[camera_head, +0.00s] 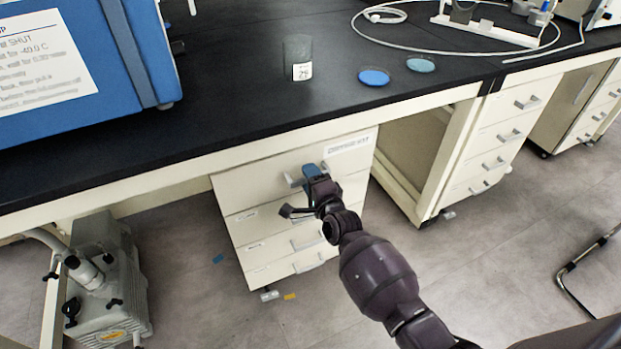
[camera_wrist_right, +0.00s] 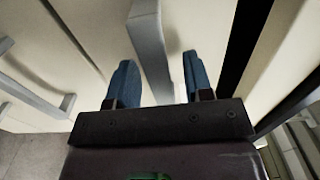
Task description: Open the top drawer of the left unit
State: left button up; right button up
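The left unit (camera_head: 240,200) is a cream drawer cabinet under the black bench. Its top drawer (camera_head: 262,174) carries a label at upper right and looks shut. The top drawer's grey bar handle (camera_head: 292,181) is partly hidden by my right gripper (camera_head: 312,172). In the right wrist view the handle (camera_wrist_right: 150,45) runs between the two blue fingers of my right gripper (camera_wrist_right: 160,82). The fingers are apart, with visible gaps beside the bar, so the gripper is open around it. My left gripper is not in view.
A second drawer unit (camera_head: 500,135) stands to the right, past an open knee space. A grey pump (camera_head: 105,290) sits on the floor at left. On the bench are a blue machine (camera_head: 130,50), a dark beaker (camera_head: 297,52) and two blue discs. Floor before the left unit is mostly clear.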

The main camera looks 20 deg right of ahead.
grip_shut()
